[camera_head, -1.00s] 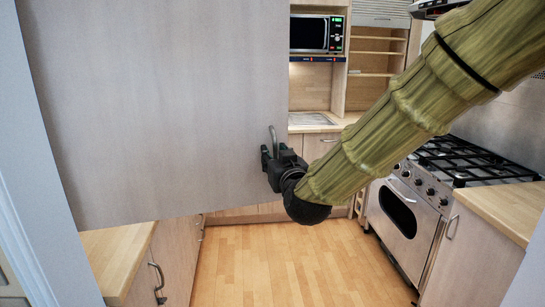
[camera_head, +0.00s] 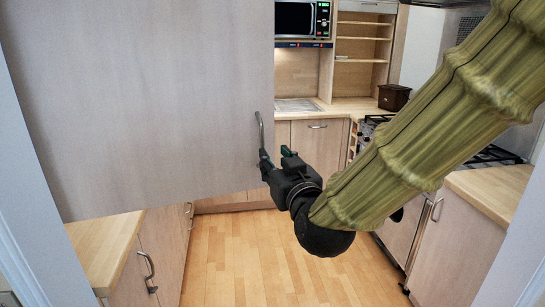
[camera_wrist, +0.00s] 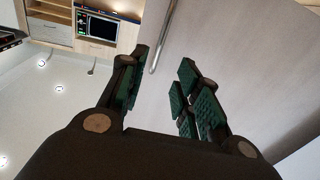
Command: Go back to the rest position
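My gripper (camera_head: 277,160) is open and empty. It is just below and to the right of the metal bar handle (camera_head: 260,132) of a large pale wooden cabinet door (camera_head: 140,100), which hangs swung out on the left. In the wrist view, the green-padded fingers of my gripper (camera_wrist: 160,85) are spread apart. The handle (camera_wrist: 162,42) shows past their tips, in line with the gap, and the door (camera_wrist: 240,50) fills the right side. Nothing is between the pads. Whether a finger touches the handle is hard to tell.
A range cooker (camera_head: 402,228) and counter (camera_head: 490,190) stand on the right, partly behind my arm. A microwave (camera_head: 302,20) and shelves (camera_head: 362,45) are at the back. A counter (camera_head: 100,245) is under the door at left. The wooden floor (camera_head: 250,265) between is clear.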

